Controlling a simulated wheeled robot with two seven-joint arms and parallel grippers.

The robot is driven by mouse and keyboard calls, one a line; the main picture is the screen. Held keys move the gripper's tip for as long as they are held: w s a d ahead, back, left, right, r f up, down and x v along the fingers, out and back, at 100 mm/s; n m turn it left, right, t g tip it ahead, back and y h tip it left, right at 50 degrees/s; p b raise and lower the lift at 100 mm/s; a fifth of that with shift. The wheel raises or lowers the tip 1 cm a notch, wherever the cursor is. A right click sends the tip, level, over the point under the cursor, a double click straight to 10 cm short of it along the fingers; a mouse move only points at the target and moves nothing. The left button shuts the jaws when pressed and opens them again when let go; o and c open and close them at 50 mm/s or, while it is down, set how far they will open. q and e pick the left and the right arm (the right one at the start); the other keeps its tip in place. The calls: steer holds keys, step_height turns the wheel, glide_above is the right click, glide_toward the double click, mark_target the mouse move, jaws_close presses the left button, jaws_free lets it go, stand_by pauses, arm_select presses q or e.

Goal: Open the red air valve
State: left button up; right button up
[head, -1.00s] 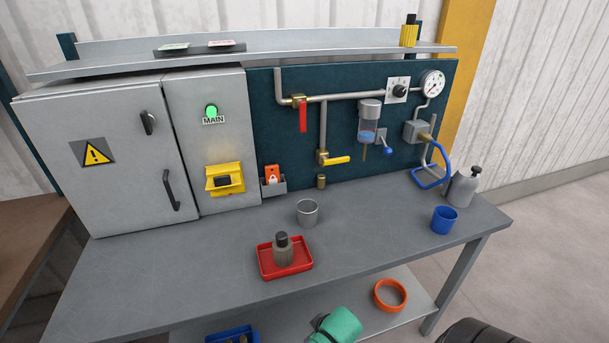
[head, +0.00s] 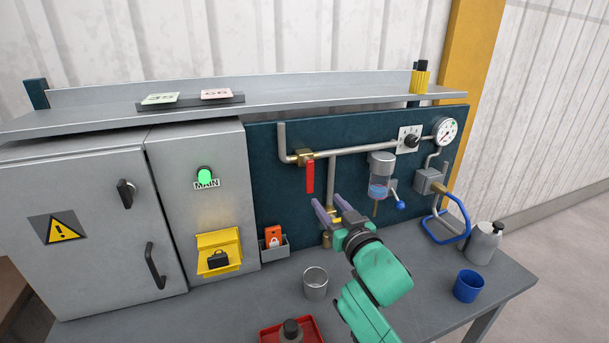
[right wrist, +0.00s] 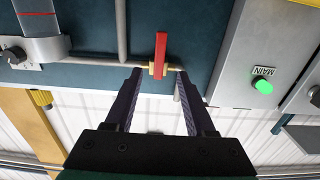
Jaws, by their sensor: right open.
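The red air valve handle (head: 310,177) hangs straight down from its brass body on the horizontal pipe of the dark panel, crosswise to that pipe. My right gripper (head: 327,202) is open and empty, a little below and right of the handle in the head view, with its fingers pointing up toward the panel. In the right wrist view, which looks upside down, the red handle (right wrist: 161,50) stands beyond the fingertips, lined up with the gap between them (right wrist: 158,75). It appears apart from both fingers. My left gripper is not in view.
The yellow-handled valve is mostly hidden behind my right gripper. A filter bowl (head: 380,180) and a gauge (head: 445,130) are to the right. The grey cabinet (head: 195,225) is left. A metal cup (head: 315,283) and blue cup (head: 468,285) stand on the bench.

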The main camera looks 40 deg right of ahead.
mark_target(311, 180)
steer(key=p+x, duration=0.4)
steer(key=x, duration=0.8)
steer(key=shift+w+d+r, duration=0.1)
steer(key=shift+r, duration=0.05)
steer(key=shift+w, duration=0.1)
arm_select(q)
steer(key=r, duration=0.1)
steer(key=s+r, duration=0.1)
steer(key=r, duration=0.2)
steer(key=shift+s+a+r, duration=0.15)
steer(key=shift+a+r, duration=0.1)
arm_select(e)
jaws_close()
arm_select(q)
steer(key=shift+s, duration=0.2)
